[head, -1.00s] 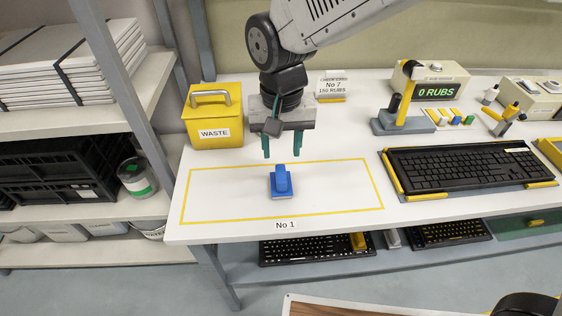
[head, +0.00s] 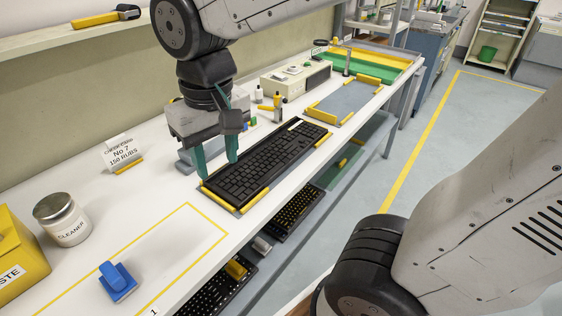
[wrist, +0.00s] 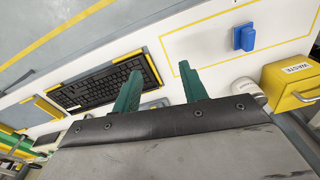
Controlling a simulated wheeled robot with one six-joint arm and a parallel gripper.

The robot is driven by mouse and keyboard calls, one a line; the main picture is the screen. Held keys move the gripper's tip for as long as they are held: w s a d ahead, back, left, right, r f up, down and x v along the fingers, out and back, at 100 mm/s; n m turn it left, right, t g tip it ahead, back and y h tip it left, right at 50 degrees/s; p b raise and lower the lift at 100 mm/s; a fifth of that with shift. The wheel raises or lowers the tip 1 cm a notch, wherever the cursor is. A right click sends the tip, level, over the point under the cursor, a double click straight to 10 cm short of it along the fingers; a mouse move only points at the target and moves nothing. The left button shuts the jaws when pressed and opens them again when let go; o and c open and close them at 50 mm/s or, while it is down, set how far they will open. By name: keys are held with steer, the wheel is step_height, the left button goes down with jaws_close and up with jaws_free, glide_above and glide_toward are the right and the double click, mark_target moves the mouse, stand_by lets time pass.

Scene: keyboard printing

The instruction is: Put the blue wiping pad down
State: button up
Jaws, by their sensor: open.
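The blue wiping pad (head: 117,281) lies on the white bench inside a yellow-outlined rectangle, with its raised blue grip on top. It also shows in the wrist view (wrist: 243,37), clear of the fingers. My gripper (head: 217,168) is open, its two green fingers apart with nothing between them. In the head view it hangs by the left end of a black keyboard (head: 262,163), up and to the right of the pad. The fingers also show in the wrist view (wrist: 160,88).
A cleaner jar (head: 63,220) and a yellow waste box (head: 18,262) stand left of the outlined area. A control box (head: 296,77) and small bottles stand behind the keyboard. Other keyboards sit on the lower shelf.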

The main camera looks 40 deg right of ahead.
steer(key=s+d+m, duration=0.1)
steer(key=s+d, duration=0.8)
steer(key=shift+s+f, duration=0.2)
steer(key=shift+s, duration=0.05)
steer(key=shift+d, duration=0.1)
stand_by(0.5)
